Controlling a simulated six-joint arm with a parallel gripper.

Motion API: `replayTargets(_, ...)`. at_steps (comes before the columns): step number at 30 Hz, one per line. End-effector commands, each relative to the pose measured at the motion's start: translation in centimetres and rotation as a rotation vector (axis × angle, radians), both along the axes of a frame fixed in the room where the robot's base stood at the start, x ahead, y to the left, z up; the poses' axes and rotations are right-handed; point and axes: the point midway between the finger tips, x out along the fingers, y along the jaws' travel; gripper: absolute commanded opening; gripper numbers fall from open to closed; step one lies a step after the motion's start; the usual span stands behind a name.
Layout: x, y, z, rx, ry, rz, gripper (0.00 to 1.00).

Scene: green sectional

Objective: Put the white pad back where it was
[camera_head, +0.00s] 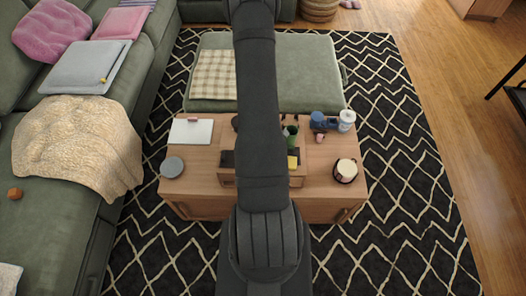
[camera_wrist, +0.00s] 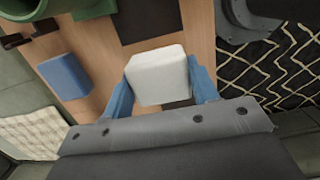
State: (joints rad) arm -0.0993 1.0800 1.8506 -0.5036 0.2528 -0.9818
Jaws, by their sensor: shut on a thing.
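The white pad (camera_wrist: 157,72) is a pale block with rounded edges in the wrist view. My gripper (camera_wrist: 163,92) is shut on it, with one blue finger against its left side and one against its right. Below it in the picture lies a wooden surface (camera_wrist: 105,55); I cannot tell how high the pad is above it. In the head view my arm hides my gripper and the pad.
A blue block (camera_wrist: 66,76) and a green object (camera_wrist: 62,8) lie left of the pad in the wrist view.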

Motion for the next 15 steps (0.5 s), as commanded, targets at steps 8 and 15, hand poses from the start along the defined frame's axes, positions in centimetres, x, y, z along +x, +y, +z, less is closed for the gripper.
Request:
replayTargets(8, -0.1, 0.0, -3.2, 0.001, 0.002, 0.001, 0.29)
replayTargets(15, -0.1, 0.0, -3.5, 0.001, 0.001, -0.001, 0.29)
